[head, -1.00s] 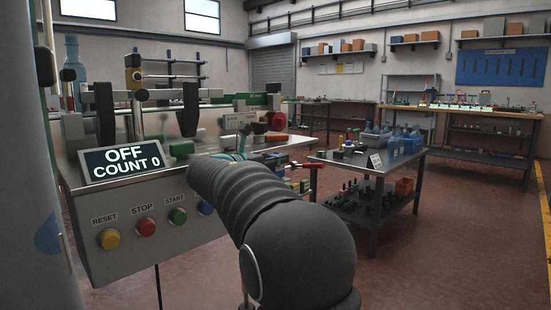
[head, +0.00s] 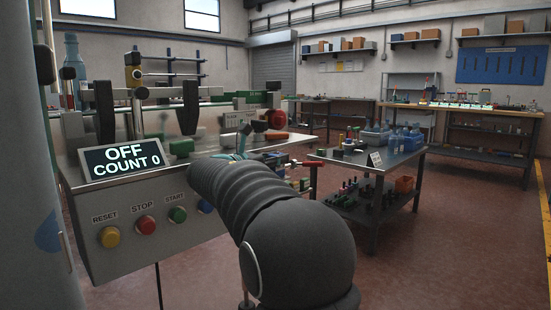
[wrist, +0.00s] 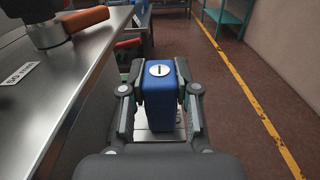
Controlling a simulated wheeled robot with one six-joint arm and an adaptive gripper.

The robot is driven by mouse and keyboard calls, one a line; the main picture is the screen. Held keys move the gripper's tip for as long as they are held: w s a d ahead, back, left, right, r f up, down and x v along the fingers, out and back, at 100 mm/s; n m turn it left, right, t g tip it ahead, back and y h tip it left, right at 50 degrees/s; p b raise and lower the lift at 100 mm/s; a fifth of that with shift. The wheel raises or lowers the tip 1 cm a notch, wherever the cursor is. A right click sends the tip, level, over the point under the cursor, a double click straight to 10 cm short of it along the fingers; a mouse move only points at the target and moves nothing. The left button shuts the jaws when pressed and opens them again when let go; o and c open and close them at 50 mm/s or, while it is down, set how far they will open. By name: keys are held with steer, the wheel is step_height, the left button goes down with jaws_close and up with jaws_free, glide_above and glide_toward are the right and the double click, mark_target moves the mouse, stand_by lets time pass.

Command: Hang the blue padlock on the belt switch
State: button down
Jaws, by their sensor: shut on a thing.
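The blue padlock (wrist: 161,88) is between the fingers of my gripper (wrist: 163,92) in the wrist view, its round keyhole face toward the camera. My gripper is shut on its sides. Its shackle is hidden. An orange-red handle on a round grey base, which looks like the belt switch (wrist: 86,18), is at the upper left of the wrist view, apart from the padlock. The handle also seems to show in the head view (head: 276,136), beyond my arm. The padlock cannot be made out in the head view.
The machine's steel top (wrist: 66,78) lies left of my gripper. Its panel (head: 125,160) reads OFF, COUNT 0, above several buttons. A cart (head: 385,163) with blue bottles stands to the right. Open floor with a yellow line (wrist: 251,92) lies right of my gripper.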

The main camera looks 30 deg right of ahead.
steer(key=shift+f, duration=0.1)
steer(key=c, duration=0.8)
jaws_free()
steer(key=shift+o, duration=0.2)
